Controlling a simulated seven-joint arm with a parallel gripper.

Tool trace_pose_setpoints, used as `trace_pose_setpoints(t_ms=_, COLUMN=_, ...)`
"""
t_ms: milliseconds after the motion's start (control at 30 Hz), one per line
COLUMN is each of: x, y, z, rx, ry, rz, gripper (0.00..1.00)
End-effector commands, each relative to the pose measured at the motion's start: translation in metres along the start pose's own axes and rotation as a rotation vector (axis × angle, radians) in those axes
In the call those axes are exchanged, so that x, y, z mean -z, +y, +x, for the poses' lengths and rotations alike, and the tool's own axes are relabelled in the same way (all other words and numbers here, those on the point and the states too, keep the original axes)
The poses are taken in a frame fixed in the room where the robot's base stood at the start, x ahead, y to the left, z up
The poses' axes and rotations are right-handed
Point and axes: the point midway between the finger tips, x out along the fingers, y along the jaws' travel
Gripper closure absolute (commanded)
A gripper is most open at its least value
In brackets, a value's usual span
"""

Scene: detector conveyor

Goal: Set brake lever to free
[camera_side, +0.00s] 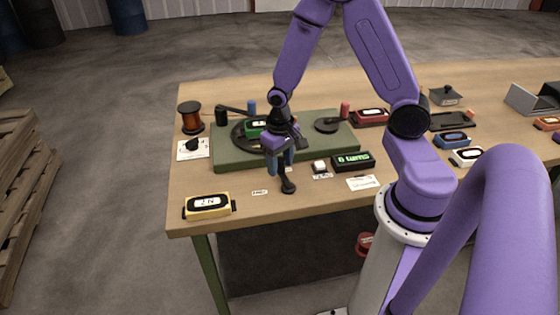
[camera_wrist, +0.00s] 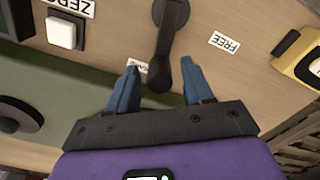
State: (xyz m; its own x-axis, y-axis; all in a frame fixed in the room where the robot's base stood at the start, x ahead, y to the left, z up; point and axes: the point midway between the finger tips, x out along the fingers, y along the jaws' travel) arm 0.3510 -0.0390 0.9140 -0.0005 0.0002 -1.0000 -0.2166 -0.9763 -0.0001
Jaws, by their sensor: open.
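The black brake lever (camera_wrist: 168,45) lies between my gripper's blue fingers in the wrist view, with its round pivot at the top and its arm pointing down toward my gripper. In the side view its round base (camera_side: 288,187) sits near the table's front edge. The FREE label (camera_wrist: 224,42) is to the right of the lever. Another label (camera_wrist: 138,67), partly hidden, lies close to the lever's end on the left. My gripper (camera_wrist: 158,82) is open, pointing down, with a finger on each side of the lever; contact is unclear. It also shows in the side view (camera_side: 281,168).
A white button (camera_wrist: 66,32) by a ZERO label and a green-lit display (camera_side: 353,161) are beside the lever. A yellow device (camera_side: 208,205) stands at the front left. The green base (camera_side: 225,158) with a turntable is behind. Bare tabletop surrounds the FREE label.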

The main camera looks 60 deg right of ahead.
Motion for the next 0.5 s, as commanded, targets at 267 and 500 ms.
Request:
trace_pose_setpoints(t_ms=267, x=0.0002, y=-0.0002, z=-0.0003, rx=0.000, ry=0.001, rz=0.000, gripper=0.85)
trace_pose_setpoints(t_ms=500, x=0.0003, y=-0.0005, z=-0.0004, rx=0.000, ry=0.001, rz=-0.004, gripper=1.00)
